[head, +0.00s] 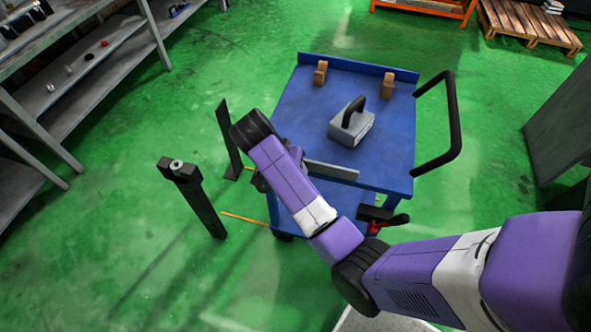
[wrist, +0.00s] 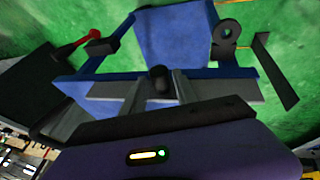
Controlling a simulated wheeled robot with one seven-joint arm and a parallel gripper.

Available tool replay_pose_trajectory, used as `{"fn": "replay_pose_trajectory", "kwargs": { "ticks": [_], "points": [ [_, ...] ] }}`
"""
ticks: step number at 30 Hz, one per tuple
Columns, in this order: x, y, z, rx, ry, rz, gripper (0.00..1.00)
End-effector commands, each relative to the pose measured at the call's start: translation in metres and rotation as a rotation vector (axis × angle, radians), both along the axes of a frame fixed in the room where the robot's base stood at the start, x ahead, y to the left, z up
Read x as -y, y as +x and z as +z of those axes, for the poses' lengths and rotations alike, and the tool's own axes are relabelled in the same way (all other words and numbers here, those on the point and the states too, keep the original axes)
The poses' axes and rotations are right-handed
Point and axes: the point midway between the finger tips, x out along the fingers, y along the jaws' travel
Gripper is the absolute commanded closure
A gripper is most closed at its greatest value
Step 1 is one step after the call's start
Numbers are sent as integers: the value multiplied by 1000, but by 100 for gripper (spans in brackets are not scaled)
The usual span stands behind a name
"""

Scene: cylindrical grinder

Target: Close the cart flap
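The blue cart (head: 300,110) stands on the green floor; its blue surfaces also show in the wrist view (wrist: 172,38). A grey strip, which looks like the cart flap (head: 331,171), runs along its near edge. In the wrist view the flap (wrist: 108,90) crosses behind my fingers. A dark round knob (wrist: 160,80) sits between them. My gripper (wrist: 160,88) has its fingers apart, one on each side of the knob; contact is not clear. In the head view my purple arm hides part of the flap, and most of the gripper is hidden.
A grey block with a black handle (head: 351,124) and two brown blocks (head: 320,73) (head: 388,85) sit on the cart top. The black push handle (head: 452,125) is at its right. Black posts (head: 198,200) (head: 229,140) stand left. Shelves (head: 75,85) are far left.

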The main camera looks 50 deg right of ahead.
Motion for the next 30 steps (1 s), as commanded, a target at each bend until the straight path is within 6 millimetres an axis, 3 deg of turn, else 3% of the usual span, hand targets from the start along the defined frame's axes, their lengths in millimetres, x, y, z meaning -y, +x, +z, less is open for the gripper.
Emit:
{"fn": "replay_pose_trajectory", "kwargs": {
  "ticks": [8,12,30],
  "points": [
    [-19,6,46,2,0,2,65],
    [-24,7,57,1,0,1,65],
    [-25,7,58,0,0,0,65]
  ]
}}
